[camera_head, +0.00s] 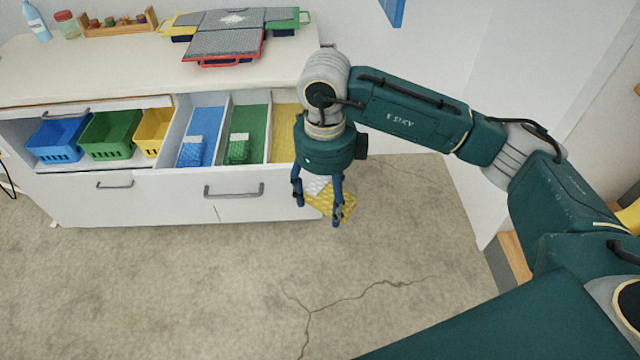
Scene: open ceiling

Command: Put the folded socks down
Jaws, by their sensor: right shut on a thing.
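My right gripper (320,205) points down in front of the right end of the open drawer. It is shut on folded socks (325,200), a yellow and white knitted bundle that shows between and below its fingers. The drawer has a blue section (205,120), a green section (250,120) and a yellow section (284,120). Blue and white folded socks (191,152) lie in the blue section, and green and white ones (238,149) lie in the green section. My wrist hides part of the yellow section; its visible part looks bare. My left gripper is not in view.
The floor in front is clear.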

